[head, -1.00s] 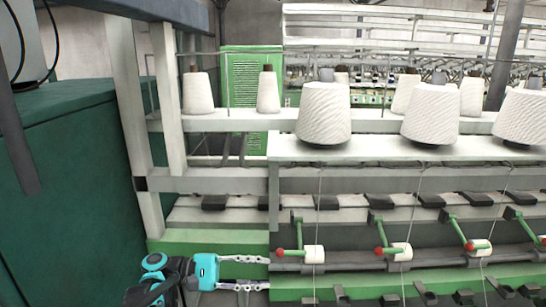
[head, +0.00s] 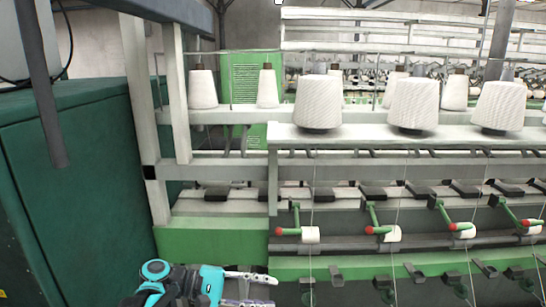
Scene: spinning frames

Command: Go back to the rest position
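My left gripper (head: 262,291) shows at the bottom of the head view, left of the middle. Its cyan body faces right and its two pale fingers stand apart with nothing seen between them; the lower finger is partly cut by the picture's bottom edge. It is in front of the green lower panel (head: 212,243) of the spinning frame. My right gripper is out of the picture.
Large white yarn cones (head: 318,103) stand on the frame's upper shelf (head: 400,142). Below, small white bobbins (head: 310,235) sit by green levers with red knobs (head: 278,231). A dark green cabinet (head: 75,190) stands close on the left.

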